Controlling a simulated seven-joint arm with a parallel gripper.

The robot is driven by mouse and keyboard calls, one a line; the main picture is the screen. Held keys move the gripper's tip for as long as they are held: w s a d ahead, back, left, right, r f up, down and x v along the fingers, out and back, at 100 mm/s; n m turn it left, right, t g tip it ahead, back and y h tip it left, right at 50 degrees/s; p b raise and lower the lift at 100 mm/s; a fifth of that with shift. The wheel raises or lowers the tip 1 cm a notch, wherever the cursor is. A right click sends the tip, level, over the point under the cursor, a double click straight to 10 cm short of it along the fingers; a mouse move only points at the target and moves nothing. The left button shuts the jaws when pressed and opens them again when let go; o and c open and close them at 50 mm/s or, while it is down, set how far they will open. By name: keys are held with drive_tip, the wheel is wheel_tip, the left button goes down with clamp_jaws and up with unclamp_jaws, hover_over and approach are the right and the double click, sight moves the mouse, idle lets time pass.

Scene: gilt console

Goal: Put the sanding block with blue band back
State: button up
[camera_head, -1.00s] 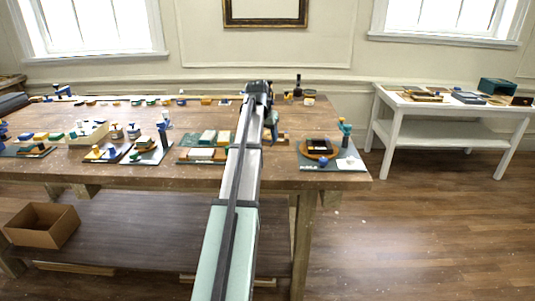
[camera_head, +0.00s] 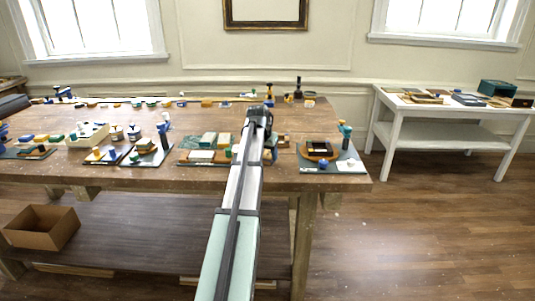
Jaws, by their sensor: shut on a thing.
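My gripper (camera_head: 262,118) is at the far end of my arm, over the middle-right part of the workbench (camera_head: 200,178). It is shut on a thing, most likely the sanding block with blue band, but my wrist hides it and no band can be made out. Left of the gripper a mat (camera_head: 184,160) carries several pale and green blocks (camera_head: 202,156). Right of it a grey-green mat (camera_head: 345,166) carries a dark block on an orange base (camera_head: 319,150) and a small blue piece (camera_head: 323,164). Which place belongs to the block cannot be told.
More mats with small tools stand to the left, including a dark mat (camera_head: 110,158). A row of small pieces lines the bench's back. An upright teal-topped tool (camera_head: 346,130) stands at the right. A cardboard box (camera_head: 42,227) sits on the lower shelf; a white table (camera_head: 450,108) stands right.

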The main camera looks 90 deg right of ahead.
drive_tip(key=o, duration=1.3)
drive_tip(key=shift+f, duration=0.1)
drive_tip(key=v, duration=1.2)
